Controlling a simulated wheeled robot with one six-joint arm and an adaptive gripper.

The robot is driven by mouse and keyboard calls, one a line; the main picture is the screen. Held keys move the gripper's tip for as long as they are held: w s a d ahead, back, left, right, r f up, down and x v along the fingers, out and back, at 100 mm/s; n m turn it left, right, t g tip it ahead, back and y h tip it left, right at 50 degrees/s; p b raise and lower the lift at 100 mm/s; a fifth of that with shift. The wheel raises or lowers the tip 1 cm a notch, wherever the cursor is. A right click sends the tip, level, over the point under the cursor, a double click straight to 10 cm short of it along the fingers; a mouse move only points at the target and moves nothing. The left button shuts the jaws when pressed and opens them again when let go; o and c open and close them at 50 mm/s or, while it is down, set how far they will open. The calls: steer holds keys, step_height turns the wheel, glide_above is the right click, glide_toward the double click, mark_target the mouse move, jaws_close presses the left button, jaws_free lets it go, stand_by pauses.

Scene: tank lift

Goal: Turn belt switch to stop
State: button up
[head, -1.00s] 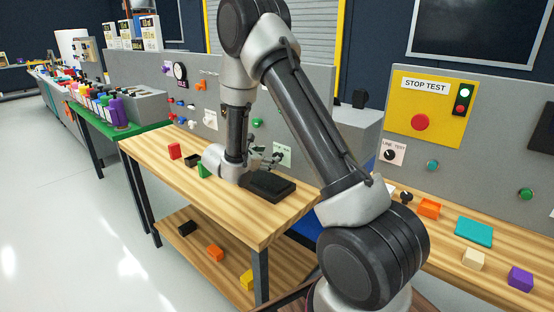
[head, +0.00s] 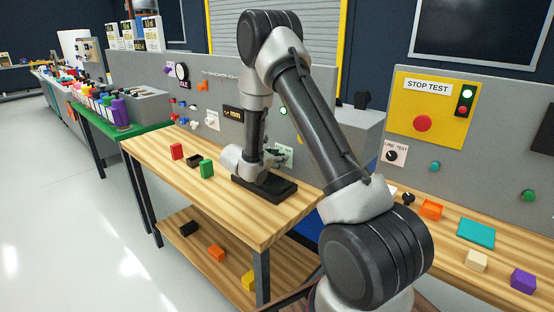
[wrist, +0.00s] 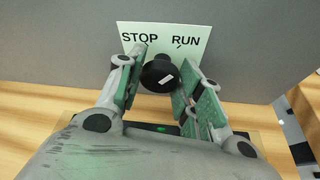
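The belt switch is a round black knob (wrist: 159,75) with a white mark, on a pale plate (wrist: 190,36) lettered STOP on the left and RUN on the right. A small dark tick shows below RUN. In the wrist view my gripper (wrist: 163,85) is open, with one finger on each side of the knob. The fingers are close to it; I cannot tell whether either touches. In the head view my gripper (head: 276,154) is at the grey panel, in front of the pale plate (head: 286,152), and the knob is hidden there.
A black tray (head: 264,190) lies below my gripper on the wooden bench (head: 230,225). A yellow STOP TEST box (head: 433,108) with a red button is on the right panel.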

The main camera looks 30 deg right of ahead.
stand_by(0.3)
steer(key=n+g, duration=0.1)
steer(key=n, duration=0.1)
steer(key=shift+w+n+g+h, duration=0.1)
steer(key=shift+n+g+h, duration=0.3)
steer(key=shift+w+a+n+g+h, duration=0.1)
steer(key=shift+n+g+h, duration=0.3)
steer(key=shift+n+g, duration=0.8)
steer(key=shift+n, duration=0.4)
steer(key=o, duration=1)
steer(key=shift+o, duration=0.2)
steer(key=v, duration=1.2)
steer(key=shift+f, duration=0.1)
